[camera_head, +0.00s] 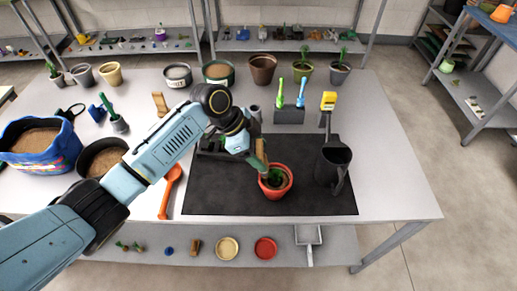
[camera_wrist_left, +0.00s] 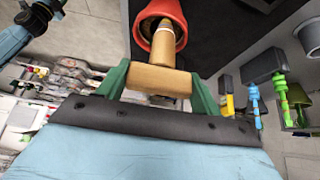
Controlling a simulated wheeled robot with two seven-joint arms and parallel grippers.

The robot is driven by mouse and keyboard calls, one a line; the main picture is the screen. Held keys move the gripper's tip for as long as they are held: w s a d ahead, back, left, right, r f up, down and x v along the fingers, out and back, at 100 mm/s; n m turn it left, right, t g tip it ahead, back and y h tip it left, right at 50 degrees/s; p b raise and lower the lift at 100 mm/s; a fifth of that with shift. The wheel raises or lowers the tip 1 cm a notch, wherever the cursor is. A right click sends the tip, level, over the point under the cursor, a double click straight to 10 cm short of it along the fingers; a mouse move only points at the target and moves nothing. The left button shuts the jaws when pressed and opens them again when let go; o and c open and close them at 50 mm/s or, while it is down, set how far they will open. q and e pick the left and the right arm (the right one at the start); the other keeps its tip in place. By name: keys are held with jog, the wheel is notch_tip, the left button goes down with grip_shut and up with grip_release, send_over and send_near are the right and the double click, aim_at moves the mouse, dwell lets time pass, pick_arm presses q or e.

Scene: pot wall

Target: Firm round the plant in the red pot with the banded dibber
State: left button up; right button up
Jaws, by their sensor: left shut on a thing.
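My left gripper (camera_head: 258,155) is over the red pot (camera_head: 289,186), which stands on the black mat. It is shut on the wooden crosswise handle of the banded dibber (camera_wrist_left: 158,80). The green fingers of my left gripper (camera_wrist_left: 160,85) sit at the two ends of the handle in the left wrist view. The dibber's shaft points down into the mouth of the red pot (camera_wrist_left: 147,30), and its tip is hidden inside. A green plant (camera_head: 274,178) shows inside the pot, partly covered by the gripper. My right gripper is not in view.
A grey holder (camera_head: 289,115) with green and blue tools is behind. An orange scoop (camera_head: 170,188) lies left of the mat. The table's right side is clear.

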pick_arm(q)
jog(key=shift+r+p, duration=1.05)
jog(key=shift+r, duration=0.2)
notch_tip(320, 180, up, 5)
jog(key=p, duration=0.3)
jog(key=shift+f, duration=0.1)
notch_tip(320, 180, up, 3)
jog(key=shift+f, duration=0.2)
jog(key=shift+r, duration=0.65)
jog(key=shift+a+f, duration=0.1)
